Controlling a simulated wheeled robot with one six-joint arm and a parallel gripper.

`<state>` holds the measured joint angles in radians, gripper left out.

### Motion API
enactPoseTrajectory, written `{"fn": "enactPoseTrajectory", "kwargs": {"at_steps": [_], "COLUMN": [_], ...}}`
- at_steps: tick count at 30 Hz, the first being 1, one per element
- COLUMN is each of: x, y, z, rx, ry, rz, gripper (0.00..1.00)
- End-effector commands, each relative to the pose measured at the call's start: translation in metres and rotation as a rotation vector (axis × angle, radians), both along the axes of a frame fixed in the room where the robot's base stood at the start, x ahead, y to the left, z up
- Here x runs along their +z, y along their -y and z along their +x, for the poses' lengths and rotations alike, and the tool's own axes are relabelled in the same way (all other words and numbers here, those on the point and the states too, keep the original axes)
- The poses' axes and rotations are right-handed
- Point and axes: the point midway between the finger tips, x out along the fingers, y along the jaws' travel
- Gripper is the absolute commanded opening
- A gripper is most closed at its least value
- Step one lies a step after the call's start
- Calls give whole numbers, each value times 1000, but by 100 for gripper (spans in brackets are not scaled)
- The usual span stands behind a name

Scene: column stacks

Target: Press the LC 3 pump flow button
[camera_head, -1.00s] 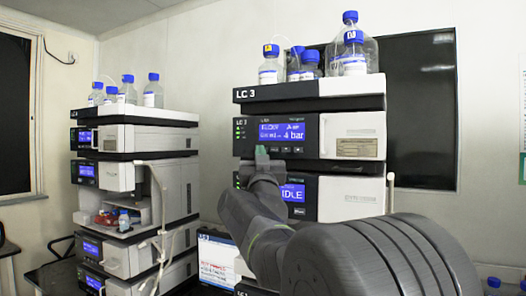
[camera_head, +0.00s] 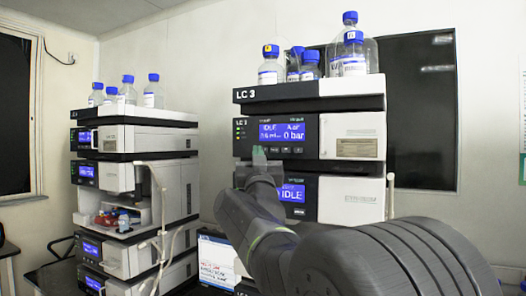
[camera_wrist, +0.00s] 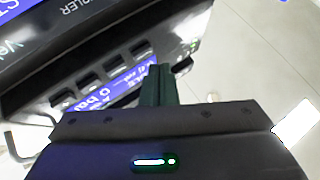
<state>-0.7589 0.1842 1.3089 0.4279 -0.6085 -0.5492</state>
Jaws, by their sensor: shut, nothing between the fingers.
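The LC 3 stack (camera_head: 355,123) stands right of centre in the head view. Its upper module, the pump (camera_head: 330,127), has a lit blue display (camera_head: 282,132) reading IDLE and 0 bar. A row of small dark buttons (camera_head: 286,150) lies under the display; the left end is partly hidden by my gripper. The wrist view shows the button row (camera_wrist: 88,88) and part of the display (camera_wrist: 98,96), tilted and upside down. My gripper (camera_head: 259,152) is shut and empty, its green fingertips (camera_wrist: 160,68) by the row's left end. I cannot tell whether they touch the panel.
Blue-capped bottles (camera_head: 350,55) stand on top of the LC 3 stack. Below the pump, another module's display (camera_head: 290,193) also reads IDLE. A second instrument stack (camera_head: 160,140) with bottles and tubing stands at the left. A dark wall screen (camera_head: 422,110) is behind the LC 3 stack.

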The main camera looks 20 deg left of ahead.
Motion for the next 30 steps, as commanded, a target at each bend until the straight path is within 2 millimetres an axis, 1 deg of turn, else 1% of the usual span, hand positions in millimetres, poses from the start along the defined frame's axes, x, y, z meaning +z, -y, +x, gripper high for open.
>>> {"fn": "enactPoseTrajectory", "kwargs": {"at_steps": [5,19,23,30], "x": [1,2,0,0], "y": [0,-4,-4,-4], "z": [-2,-45,-50,-50], "rx": [1,2,1,0], "ry": [1,0,0,0], "rz": [1,1,0,0], "gripper": [0,0,0,0]}}
